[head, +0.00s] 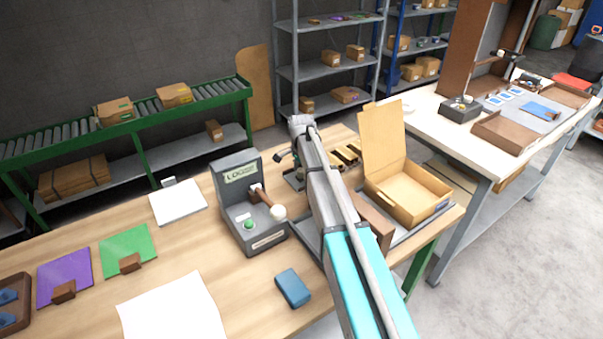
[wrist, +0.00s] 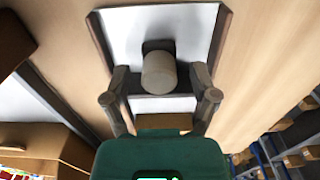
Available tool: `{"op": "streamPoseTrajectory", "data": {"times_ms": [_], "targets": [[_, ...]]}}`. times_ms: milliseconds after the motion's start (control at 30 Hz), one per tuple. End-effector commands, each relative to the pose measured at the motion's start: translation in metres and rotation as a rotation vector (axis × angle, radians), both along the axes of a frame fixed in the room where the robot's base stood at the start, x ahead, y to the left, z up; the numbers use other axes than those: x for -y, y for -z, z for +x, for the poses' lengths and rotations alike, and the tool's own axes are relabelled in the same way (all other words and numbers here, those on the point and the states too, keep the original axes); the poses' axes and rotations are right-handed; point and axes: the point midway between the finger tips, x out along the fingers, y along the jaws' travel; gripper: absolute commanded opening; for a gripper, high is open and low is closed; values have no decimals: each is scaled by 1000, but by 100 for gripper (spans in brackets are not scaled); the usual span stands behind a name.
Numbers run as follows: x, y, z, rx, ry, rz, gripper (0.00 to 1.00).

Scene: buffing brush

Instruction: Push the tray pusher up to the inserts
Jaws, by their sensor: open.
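In the wrist view, a pale round knob (wrist: 159,73) on a dark mount stands over a white tray with a dark rim (wrist: 105,45). It appears to be the tray pusher's handle. My gripper (wrist: 160,96) is open, with one finger to each side of the knob. Contact cannot be made out. A brown strip (wrist: 165,122) shows near the gripper body. In the head view, my arm hides most of this tray and the knob. Small dark and tan blocks (head: 347,155), possibly the inserts, lie just right of my arm.
A grey press-like device (head: 240,200) stands left of my arm, with a blue block (head: 293,288) in front. An open cardboard box (head: 408,190) stands close on the right, beside a brown bar (head: 374,222). Green (head: 128,245) and purple (head: 64,277) plates lie left.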

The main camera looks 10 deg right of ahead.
Motion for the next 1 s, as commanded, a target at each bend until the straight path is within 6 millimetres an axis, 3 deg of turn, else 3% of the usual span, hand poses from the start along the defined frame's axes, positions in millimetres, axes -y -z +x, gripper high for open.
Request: {"op": "streamPoseTrajectory", "data": {"times_ms": [200,233,633,867,1000], "targets": [[0,0,0,0,0,0,76],[0,0,0,0,0,0,72],[-1,0,0,0,-1,0,0],[1,0,2,1,-1,0,0],[15,0,9,1,1,0,0]]}}
